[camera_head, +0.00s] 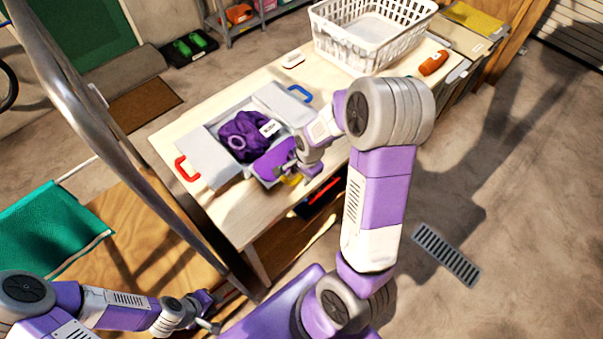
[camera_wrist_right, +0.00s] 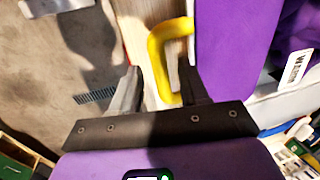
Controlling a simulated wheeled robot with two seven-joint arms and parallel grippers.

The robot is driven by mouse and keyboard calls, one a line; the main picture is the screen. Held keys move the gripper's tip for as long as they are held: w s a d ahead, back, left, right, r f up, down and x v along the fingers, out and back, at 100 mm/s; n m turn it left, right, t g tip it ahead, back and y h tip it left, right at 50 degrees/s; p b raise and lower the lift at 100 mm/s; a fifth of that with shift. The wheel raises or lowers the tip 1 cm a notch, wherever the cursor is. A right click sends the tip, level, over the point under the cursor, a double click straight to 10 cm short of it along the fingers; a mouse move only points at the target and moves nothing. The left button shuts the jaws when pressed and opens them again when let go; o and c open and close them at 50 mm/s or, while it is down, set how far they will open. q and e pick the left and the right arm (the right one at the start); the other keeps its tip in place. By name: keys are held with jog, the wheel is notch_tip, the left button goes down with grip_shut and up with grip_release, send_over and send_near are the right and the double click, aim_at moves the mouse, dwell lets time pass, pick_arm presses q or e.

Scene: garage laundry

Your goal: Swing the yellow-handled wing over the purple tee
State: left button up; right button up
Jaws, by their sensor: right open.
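The purple tee (camera_head: 243,135) lies bunched on a folding board on the table, a white label on it. The yellow handle (camera_wrist_right: 157,62) joins the left edge of a flat purple piece (camera_wrist_right: 222,45) in the wrist view; I cannot tell whether that piece is the wing itself or cloth over it. In the head view the yellow handle (camera_head: 291,179) shows small beside my right gripper (camera_head: 300,172). In the wrist view my right gripper (camera_wrist_right: 159,72) is open, its fingers on either side of the handle's outer bar. My left gripper (camera_head: 207,322) is low at left, its jaws unclear.
A grey wing with a red handle (camera_head: 187,168) lies open to the left, and one with a blue handle (camera_head: 300,93) behind. A white basket (camera_head: 345,45) and an orange item (camera_head: 433,63) stand at the table's far end. A metal post (camera_head: 100,130) crosses the left side.

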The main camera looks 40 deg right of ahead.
grip_shut()
dwell(0.4)
